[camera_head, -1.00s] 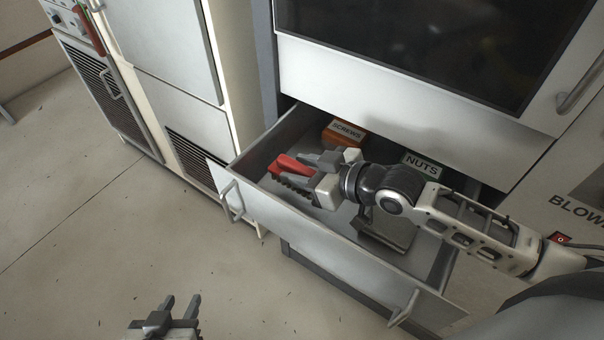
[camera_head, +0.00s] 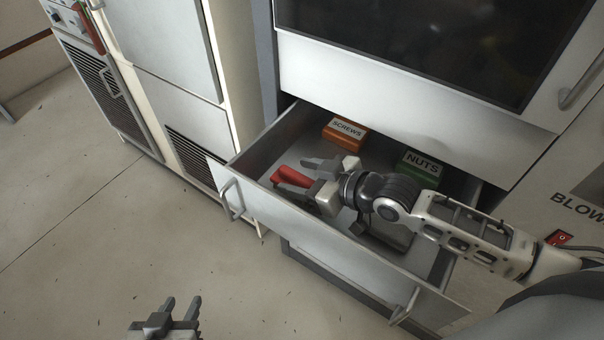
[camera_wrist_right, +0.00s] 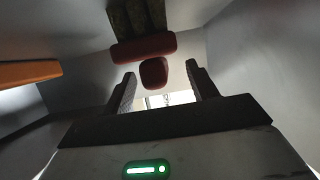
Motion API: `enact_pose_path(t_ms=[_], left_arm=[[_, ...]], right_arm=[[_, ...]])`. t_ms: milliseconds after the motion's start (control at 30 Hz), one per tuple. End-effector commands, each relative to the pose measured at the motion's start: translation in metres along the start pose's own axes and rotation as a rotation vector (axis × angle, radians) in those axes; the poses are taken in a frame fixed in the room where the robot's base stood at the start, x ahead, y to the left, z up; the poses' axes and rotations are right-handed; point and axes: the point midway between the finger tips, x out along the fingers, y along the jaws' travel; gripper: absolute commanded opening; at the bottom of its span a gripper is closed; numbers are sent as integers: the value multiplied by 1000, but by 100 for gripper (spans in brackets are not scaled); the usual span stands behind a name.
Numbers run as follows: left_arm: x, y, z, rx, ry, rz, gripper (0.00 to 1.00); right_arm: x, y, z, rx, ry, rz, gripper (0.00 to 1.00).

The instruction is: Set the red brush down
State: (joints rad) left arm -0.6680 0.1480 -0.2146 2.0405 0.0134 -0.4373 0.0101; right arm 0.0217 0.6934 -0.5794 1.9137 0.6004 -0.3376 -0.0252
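The red brush (camera_head: 291,177) lies inside the open drawer (camera_head: 290,228), near its left end. In the right wrist view the red brush (camera_wrist_right: 145,47) shows its red handle and dark bristles just beyond my fingertips. My right gripper (camera_head: 305,176) is inside the drawer beside the brush. Its fingers (camera_wrist_right: 160,70) are spread, with the handle end near the gap between their tips and nothing clamped. My left gripper (camera_head: 180,305) is open and empty above the floor at the bottom of the head view.
An orange SCREWS box (camera_head: 345,133) and a green NUTS box (camera_head: 424,168) sit at the back of the drawer. A grey object (camera_head: 392,238) lies partly under my right arm. The cabinet front (camera_head: 400,90) overhangs the drawer's back. Open floor lies left.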

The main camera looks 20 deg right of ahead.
Motion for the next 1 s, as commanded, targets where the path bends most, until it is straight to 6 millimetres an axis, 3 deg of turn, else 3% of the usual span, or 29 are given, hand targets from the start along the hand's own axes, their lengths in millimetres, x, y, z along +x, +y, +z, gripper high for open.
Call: enact_pose_path(t_ms=[267, 467, 800, 1000], left_arm=[[0, 0, 0, 0, 2, 1, 36], [-4, 0, -8, 2, 11, 0, 36], [-1, -2, -10, 6, 13, -4, 36], [-2, -2, -8, 6, 5, -5, 36]], right_arm=[[1, -2, 4, 5, -7, -2, 61], [-8, -1, -9, 4, -7, -2, 61], [-85, -1, -7, 3, -11, -1, 61], [-112, -1, -8, 5, -9, 1, 61]])
